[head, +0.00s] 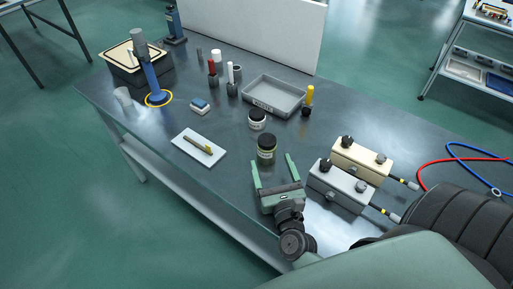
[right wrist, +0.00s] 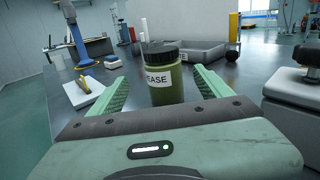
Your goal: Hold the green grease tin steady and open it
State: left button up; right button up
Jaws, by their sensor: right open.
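The green grease tin (head: 266,151) stands upright on the dark bench top, with a black lid on it. In the right wrist view the tin (right wrist: 164,80) shows its white label, partly reading "EASE". My right gripper (head: 273,169) is open, just in front of the tin, its green fingers pointing at it. In the right wrist view the tin appears between the two fingers (right wrist: 160,87), and neither finger visibly touches it. My left gripper is in neither view.
A second black-lidded jar (head: 257,120) stands behind the tin. A grey tray (head: 273,97) lies further back. A grey box (head: 341,186) and a beige box (head: 361,160) with knobs sit close to the right. A white pad (head: 186,147) with a yellow tool lies left, with clear bench between.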

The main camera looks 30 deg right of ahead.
aim_at(267, 145)
jog(key=shift+w+d, duration=0.2)
jog(key=shift+w, duration=0.05)
jog(key=x, duration=0.7)
jog(key=shift+d+f, duration=0.15)
jog(key=shift+f, duration=0.2)
jog(key=c, duration=1.7)
jog(key=shift+r, duration=0.2)
notch_tip(267, 145, up, 20)
jog(key=p, duration=1.8)
jog(key=shift+f, duration=0.1)
